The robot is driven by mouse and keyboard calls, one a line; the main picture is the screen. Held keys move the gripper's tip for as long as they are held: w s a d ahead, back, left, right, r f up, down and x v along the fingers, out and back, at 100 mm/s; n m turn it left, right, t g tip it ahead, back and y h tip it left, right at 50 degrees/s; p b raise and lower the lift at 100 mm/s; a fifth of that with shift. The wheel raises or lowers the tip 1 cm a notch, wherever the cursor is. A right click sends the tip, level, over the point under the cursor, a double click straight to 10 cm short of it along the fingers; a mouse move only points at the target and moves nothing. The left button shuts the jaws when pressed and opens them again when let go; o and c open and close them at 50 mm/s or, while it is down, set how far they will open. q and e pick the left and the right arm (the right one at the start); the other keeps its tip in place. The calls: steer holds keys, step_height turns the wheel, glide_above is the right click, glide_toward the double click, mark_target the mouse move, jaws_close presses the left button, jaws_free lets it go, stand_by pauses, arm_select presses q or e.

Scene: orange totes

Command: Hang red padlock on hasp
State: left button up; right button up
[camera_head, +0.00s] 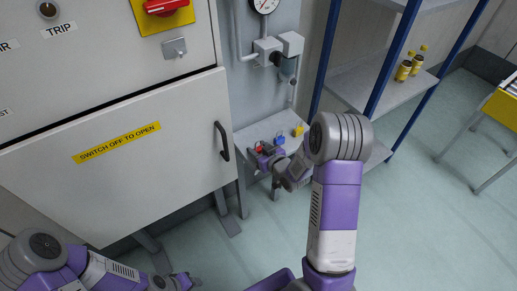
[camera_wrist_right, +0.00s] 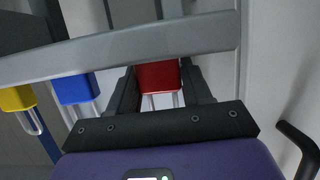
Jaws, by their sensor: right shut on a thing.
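The red padlock (camera_head: 262,149) is at the left front of a small grey shelf beside the cabinet. My right gripper (camera_head: 261,158) is shut on it. In the right wrist view the red padlock (camera_wrist_right: 158,75) sits between the two dark fingers, its shackle towards the gripper's palm. A grey bar (camera_wrist_right: 120,48) hides part of its body there. I cannot tell whether the padlock still touches the shelf. The grey hasp (camera_head: 174,48) is on the cabinet front, below the red rotary switch. My left gripper (camera_head: 183,282) is low at the bottom edge, too small to read.
A blue padlock (camera_head: 279,139) and a yellow padlock (camera_head: 298,130) are on the small shelf (camera_head: 262,129), right of the red one. The cabinet door handle (camera_head: 222,141) sticks out left of my right gripper. A blue-post rack (camera_head: 386,80) stands at the right.

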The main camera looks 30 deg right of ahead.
steer(key=shift+r+p, duration=1.5)
steer(key=shift+r, duration=1.05)
steer(key=s+p, duration=0.1)
steer(key=s, duration=0.9)
steer(key=shift+d, duration=0.4)
